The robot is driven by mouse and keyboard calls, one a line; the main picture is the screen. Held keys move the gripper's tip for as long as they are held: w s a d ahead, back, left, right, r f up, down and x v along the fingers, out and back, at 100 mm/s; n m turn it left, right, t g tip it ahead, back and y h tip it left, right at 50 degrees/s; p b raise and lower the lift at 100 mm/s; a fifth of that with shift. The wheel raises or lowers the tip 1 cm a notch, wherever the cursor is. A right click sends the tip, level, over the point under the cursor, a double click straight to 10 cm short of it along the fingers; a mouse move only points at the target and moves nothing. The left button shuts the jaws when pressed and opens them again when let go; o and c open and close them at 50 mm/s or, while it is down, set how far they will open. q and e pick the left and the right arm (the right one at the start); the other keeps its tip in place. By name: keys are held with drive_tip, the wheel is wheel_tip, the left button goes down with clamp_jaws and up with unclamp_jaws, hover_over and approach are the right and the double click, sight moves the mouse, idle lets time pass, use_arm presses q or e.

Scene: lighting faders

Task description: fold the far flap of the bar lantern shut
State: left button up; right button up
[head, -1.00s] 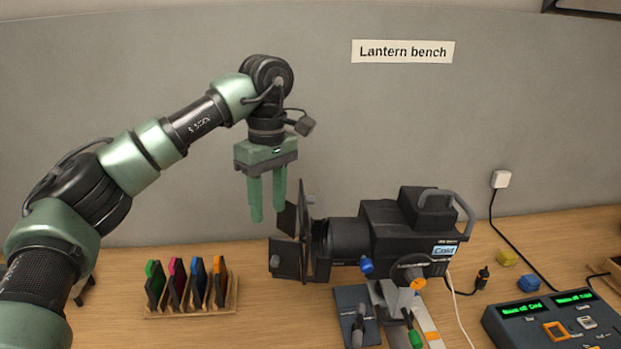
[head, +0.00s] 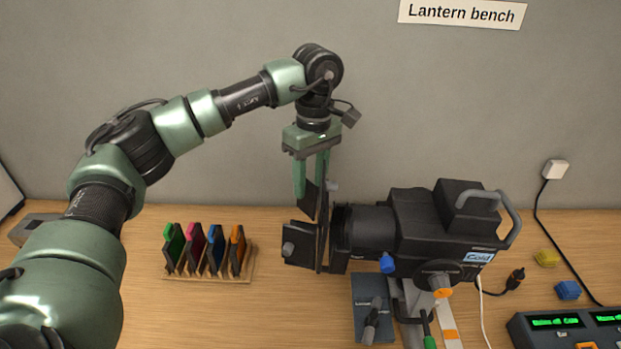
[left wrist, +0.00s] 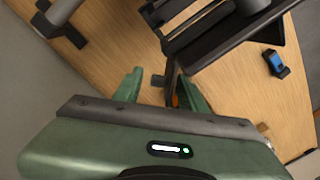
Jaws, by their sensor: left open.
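The bar lantern (head: 400,230) is a black lamp on the bench with its front end to the left. Its dark flaps stand around that end. The far flap (head: 311,199) juts out at the back, and the near flap (head: 299,245), with a grey knob, is swung out toward the viewer. My left gripper (head: 311,188) points down, open, at the far flap, which partly covers its fingertips. In the left wrist view my left gripper (left wrist: 159,76) has a dark plate edge and small knob between its fingers. I cannot tell whether they touch. My right gripper is out of view.
A wooden rack (head: 210,277) of coloured filter frames stands left of the lantern. A control desk (head: 570,330) is at the right front. A yellow block (head: 546,257) and a blue block (head: 568,290) lie by the cables. Bench between rack and lantern is clear.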

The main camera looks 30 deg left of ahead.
use_arm(q)
drive_tip(key=shift+w+f, duration=0.1)
drive_tip(key=shift+f, duration=0.55)
drive_tip(key=shift+r, duration=0.1)
drive_tip(key=shift+c, duration=0.7)
clamp_jaws()
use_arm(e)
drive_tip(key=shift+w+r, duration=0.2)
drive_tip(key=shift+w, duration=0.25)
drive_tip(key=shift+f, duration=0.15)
use_arm(q)
drive_tip(key=shift+w+d+m+b, duration=0.15)
drive_tip(key=shift+d+m+b, duration=0.25)
drive_tip(key=shift+m, duration=1.05)
drive_tip(key=shift+w+d+m+b, duration=0.2)
drive_tip(key=shift+d+m+b, duration=0.2)
drive_tip(key=shift+m, duration=1.1)
drive_tip(key=shift+w+d+m+b, duration=0.15)
drive_tip(key=shift+d+m+b, duration=0.2)
drive_tip(key=shift+m, duration=1.1)
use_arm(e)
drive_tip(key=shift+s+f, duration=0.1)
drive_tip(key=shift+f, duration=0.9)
use_arm(q)
drive_tip(key=shift+d, duration=0.1)
